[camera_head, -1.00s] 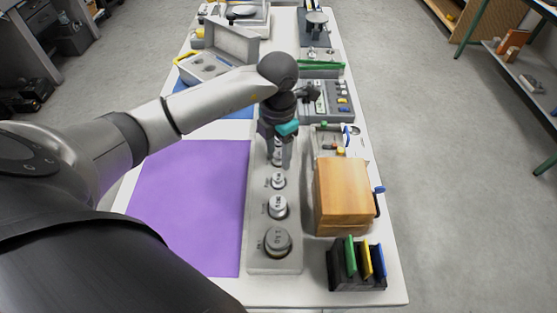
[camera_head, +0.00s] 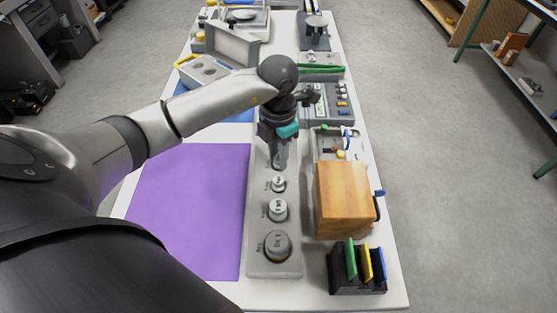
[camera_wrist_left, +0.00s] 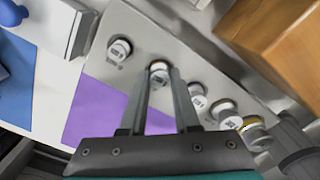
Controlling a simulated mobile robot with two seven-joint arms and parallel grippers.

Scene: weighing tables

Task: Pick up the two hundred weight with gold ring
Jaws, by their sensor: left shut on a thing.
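A long grey tray (camera_head: 262,225) holds a row of silver weights, largest at the near end. My left gripper (camera_head: 280,165) points down over the row's far part and is shut on a small weight. In the left wrist view, that weight (camera_wrist_left: 159,72) sits between the fingertips (camera_wrist_left: 163,78), with a gold tint around its top. Its label is too small to read. It appears at its place in the row; I cannot tell whether it is lifted. Another weight (camera_wrist_left: 119,49) stands just beyond it. Three larger weights stand on the near side, including the largest (camera_head: 277,245). My right gripper is not in view.
A wooden box (camera_head: 342,198) stands close to the right of the tray. A black rack (camera_head: 357,283) with coloured plates stands at the near right. A purple mat (camera_head: 192,210) lies clear on the left. An open grey case (camera_head: 230,48) and scales stand farther back.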

